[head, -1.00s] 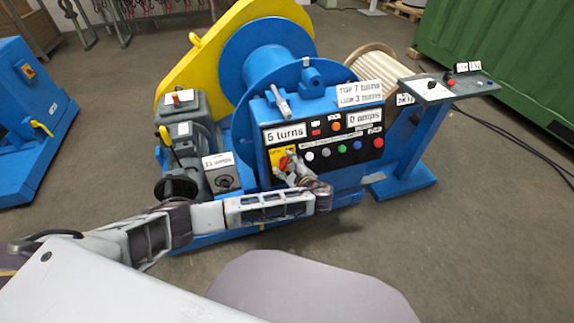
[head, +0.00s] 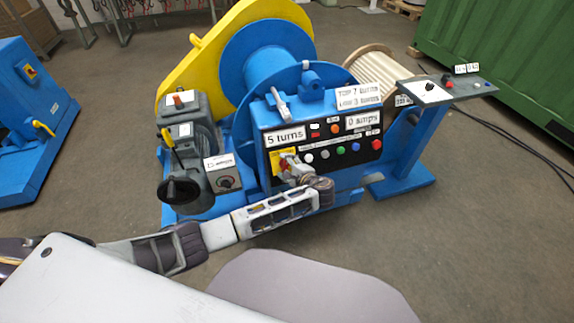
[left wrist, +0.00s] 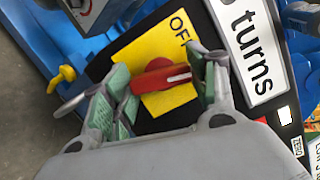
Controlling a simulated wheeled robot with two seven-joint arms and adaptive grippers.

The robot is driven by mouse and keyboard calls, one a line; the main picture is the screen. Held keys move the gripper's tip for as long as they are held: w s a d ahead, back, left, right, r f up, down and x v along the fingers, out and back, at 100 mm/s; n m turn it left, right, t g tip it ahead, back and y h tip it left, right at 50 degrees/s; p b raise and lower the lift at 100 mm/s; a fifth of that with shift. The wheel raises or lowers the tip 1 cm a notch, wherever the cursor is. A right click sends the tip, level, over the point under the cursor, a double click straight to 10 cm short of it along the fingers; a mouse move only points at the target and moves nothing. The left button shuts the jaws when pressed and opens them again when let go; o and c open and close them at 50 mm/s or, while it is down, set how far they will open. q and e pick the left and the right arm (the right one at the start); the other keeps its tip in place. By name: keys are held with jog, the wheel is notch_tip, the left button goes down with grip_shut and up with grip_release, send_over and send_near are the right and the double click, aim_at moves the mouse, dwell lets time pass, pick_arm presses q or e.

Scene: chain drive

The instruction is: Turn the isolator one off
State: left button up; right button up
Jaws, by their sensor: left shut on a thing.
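The isolator is a red rotary handle (left wrist: 160,78) on a yellow plate (left wrist: 177,98), at the left end of the black control panel in the head view. The handle carries a white mark, and it lies roughly across the wrist picture. The word OFF shows on the plate's upper part. My left gripper (head: 286,165) is at the isolator in front of the panel. In the left wrist view its green-padded fingers (left wrist: 168,84) stand at the two ends of the handle, shut on it. The gripper covers part of the plate in the head view. My right gripper is out of view.
Several coloured buttons (head: 341,148) sit right of the isolator, below the "5 turns" label (head: 286,136). A grey box with a knob (head: 222,172) and a motor (head: 188,150) stand left of the panel. A grey side console (head: 440,91) stands at right. Floor in front is clear.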

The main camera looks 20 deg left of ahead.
pick_arm(q)
jog(key=n, duration=0.3)
jog(key=shift+s+g+p, duration=0.1)
jog(key=shift+g+p, duration=0.2)
jog(key=shift+p, duration=0.1)
jog(key=n, duration=0.3)
jog(key=shift+f+n+g+h+p, duration=0.1)
jog(key=shift+n+g+h+p, duration=0.2)
jog(key=shift+h+p, duration=0.1)
jog(key=shift+n, duration=0.8)
jog(key=n+h, duration=0.1)
jog(key=n, duration=0.2)
jog(key=shift+p, duration=0.3)
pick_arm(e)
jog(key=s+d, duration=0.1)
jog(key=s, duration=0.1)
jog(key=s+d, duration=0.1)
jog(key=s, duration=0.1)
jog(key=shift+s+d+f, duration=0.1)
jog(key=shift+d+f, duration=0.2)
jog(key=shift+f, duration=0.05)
pick_arm(q)
jog(key=shift+n, duration=0.3)
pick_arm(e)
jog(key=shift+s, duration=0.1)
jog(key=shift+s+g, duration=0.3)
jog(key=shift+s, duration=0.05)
